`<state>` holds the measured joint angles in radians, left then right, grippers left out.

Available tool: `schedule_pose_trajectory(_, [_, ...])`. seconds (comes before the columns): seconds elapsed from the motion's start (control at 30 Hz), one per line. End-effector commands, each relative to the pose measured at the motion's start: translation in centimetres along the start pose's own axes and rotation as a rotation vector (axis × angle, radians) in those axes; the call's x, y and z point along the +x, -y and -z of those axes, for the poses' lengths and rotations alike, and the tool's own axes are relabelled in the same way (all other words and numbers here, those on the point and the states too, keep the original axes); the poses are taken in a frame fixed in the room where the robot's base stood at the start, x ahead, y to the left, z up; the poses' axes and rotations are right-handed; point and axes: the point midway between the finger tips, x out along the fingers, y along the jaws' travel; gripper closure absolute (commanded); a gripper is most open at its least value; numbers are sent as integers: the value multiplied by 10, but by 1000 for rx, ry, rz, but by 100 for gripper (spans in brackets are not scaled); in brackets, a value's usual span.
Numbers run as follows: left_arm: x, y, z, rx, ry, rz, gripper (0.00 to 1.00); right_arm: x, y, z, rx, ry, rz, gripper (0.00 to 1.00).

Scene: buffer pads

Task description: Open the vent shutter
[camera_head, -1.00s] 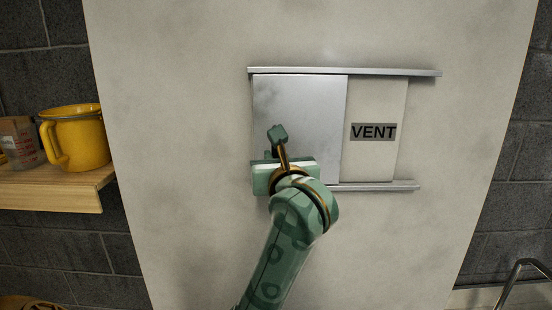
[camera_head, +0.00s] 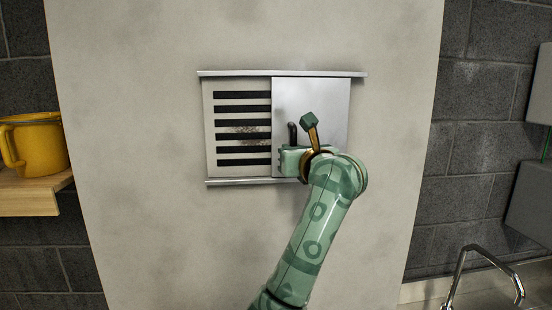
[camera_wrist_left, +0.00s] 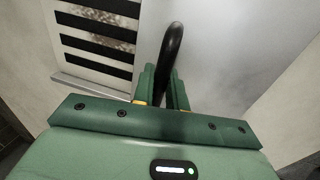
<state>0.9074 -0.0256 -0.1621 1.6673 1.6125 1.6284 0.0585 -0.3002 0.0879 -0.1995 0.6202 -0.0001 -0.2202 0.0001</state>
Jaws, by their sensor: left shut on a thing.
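The vent shutter (camera_head: 325,97) is a plain metal panel between two horizontal rails, and it sits at the right end of them. To its left the vent grille (camera_head: 240,122) is uncovered, with several dark slots and a sooty smudge. The shutter's black handle (camera_head: 292,133) stands near its left edge; it also shows in the left wrist view (camera_wrist_left: 173,45). My left gripper (camera_wrist_left: 164,88) is shut on the handle, one finger on each side. In the head view my green arm hides the shutter's lower part. The VENT label is out of sight. My right gripper is not in view.
The upper rail (camera_head: 285,73) and lower rail (camera_head: 240,181) are fixed on a pale wall panel (camera_head: 140,150). A yellow mug (camera_head: 40,145) stands on a wooden shelf (camera_head: 30,195) at the left. A metal faucet (camera_head: 485,262) is at the lower right.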

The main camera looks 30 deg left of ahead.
Motion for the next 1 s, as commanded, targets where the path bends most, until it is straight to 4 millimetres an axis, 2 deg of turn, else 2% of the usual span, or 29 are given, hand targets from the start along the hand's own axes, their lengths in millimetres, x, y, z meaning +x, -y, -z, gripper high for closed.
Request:
schedule_pose_trajectory(0.2, [-1, 6, 0, 0, -2, 0, 100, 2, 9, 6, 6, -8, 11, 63])
schedule_pose_trajectory(0.47, [-1, 6, 1, 0, -3, -1, 100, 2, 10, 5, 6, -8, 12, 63])
schedule_pose_trajectory(0.5, [-1, 6, 1, 0, -3, -1, 83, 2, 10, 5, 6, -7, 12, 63])
schedule_pose_trajectory(0.57, [-1, 6, 1, 0, -3, -1, 67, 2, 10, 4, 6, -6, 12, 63])
schedule_pose_trajectory(0.87, [-2, 6, 1, 0, -2, -1, 67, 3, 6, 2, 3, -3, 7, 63])
schedule_pose_trajectory(1.0, [-16, 7, 2, -2, -1, 2, 67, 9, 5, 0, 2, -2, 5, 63])
